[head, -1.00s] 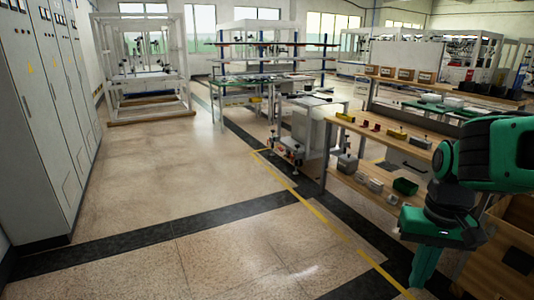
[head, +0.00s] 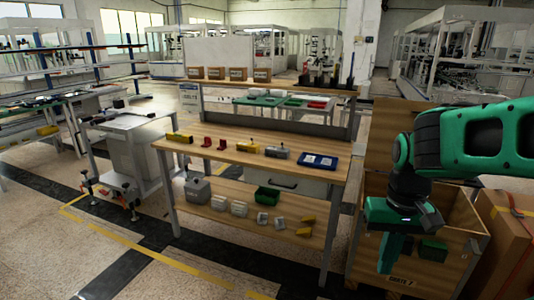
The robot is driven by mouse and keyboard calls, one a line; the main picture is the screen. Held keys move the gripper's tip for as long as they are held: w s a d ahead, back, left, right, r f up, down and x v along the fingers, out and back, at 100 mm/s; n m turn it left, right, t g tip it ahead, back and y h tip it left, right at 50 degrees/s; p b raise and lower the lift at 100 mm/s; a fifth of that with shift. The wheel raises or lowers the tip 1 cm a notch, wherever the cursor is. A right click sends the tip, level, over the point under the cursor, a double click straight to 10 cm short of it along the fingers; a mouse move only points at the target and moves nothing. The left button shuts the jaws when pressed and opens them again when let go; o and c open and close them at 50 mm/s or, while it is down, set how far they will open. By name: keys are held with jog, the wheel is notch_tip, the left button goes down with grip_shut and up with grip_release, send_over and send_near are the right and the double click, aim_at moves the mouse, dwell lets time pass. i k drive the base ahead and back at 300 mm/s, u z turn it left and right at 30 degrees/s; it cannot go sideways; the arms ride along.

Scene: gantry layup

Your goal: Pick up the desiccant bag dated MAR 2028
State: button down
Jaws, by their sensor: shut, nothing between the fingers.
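My gripper (head: 391,252) hangs pointing down at the right, at the end of my green and black arm, in front of a wooden crate. It is shut and empty, well apart from the workbench (head: 215,150). A blue tray (head: 335,164) with small white pieces in it lies on the bench top at its right end; these pieces may be bags. Several pale, small packs (head: 238,208) lie on the bench's lower shelf. No date can be read at this distance, so I cannot tell which thing is the MAR 2028 desiccant bag.
A yellow block (head: 179,137), red pieces (head: 207,143) and a grey device (head: 277,152) stand on the bench. A green bin (head: 266,195) and grey box (head: 197,189) are on the lower shelf. The open wooden crate (head: 445,195) stands right. Floor before the bench is clear.

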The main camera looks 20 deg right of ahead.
aim_at(309, 159)
jog(key=z, duration=0.4)
jog(key=i, duration=1.35)
jog(key=z, duration=0.4)
jog(key=i, duration=0.8)
jog(key=z, duration=0.15)
